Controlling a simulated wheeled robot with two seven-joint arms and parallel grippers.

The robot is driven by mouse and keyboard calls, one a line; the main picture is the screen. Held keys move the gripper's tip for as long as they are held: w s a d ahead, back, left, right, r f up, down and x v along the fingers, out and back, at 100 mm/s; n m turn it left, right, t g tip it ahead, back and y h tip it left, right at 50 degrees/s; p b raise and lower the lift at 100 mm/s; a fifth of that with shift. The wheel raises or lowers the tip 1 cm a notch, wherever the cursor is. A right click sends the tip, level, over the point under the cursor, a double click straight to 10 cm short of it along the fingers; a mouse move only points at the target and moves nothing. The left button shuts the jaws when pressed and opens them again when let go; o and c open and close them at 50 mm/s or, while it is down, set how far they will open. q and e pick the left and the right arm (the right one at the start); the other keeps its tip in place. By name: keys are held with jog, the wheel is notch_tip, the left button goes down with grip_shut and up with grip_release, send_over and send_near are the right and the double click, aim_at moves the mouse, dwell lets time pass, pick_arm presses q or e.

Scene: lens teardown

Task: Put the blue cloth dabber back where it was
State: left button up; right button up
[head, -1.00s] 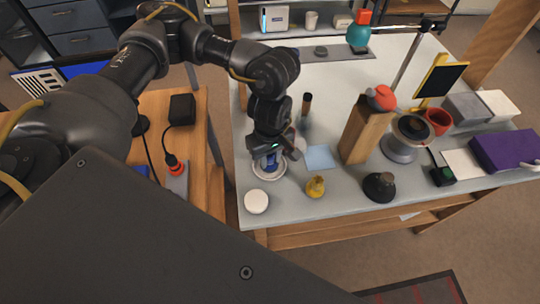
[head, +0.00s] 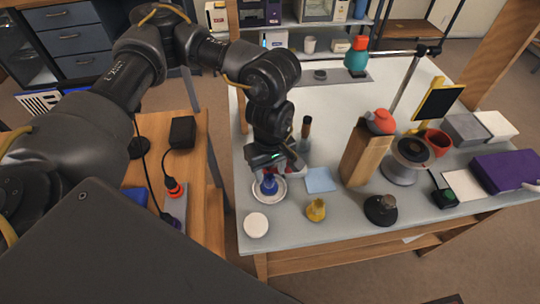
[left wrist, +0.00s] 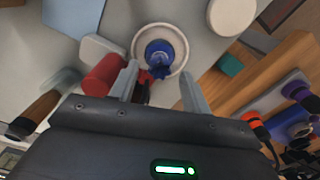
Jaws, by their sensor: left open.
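The blue cloth dabber (head: 269,186) stands in a round white dish (head: 282,193) near the left front of the grey table. In the left wrist view the dabber (left wrist: 159,55) sits inside the dish (left wrist: 181,45), with its darker ragged part toward my gripper. My left gripper (head: 268,166) is just above the dabber in the head view. In the left wrist view its two fingers (left wrist: 160,80) are apart, with nothing held between them; the dabber shows beyond the gap. My right gripper is not in view.
A white round lid (head: 256,225) lies in front of the dish. A red cylinder (left wrist: 104,74) lies close beside my left finger.

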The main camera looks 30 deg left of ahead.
aim_at(270, 178)
pick_arm(q)
notch_tip(270, 178, up, 7)
jog(key=shift+r, duration=0.15)
dwell(0.6)
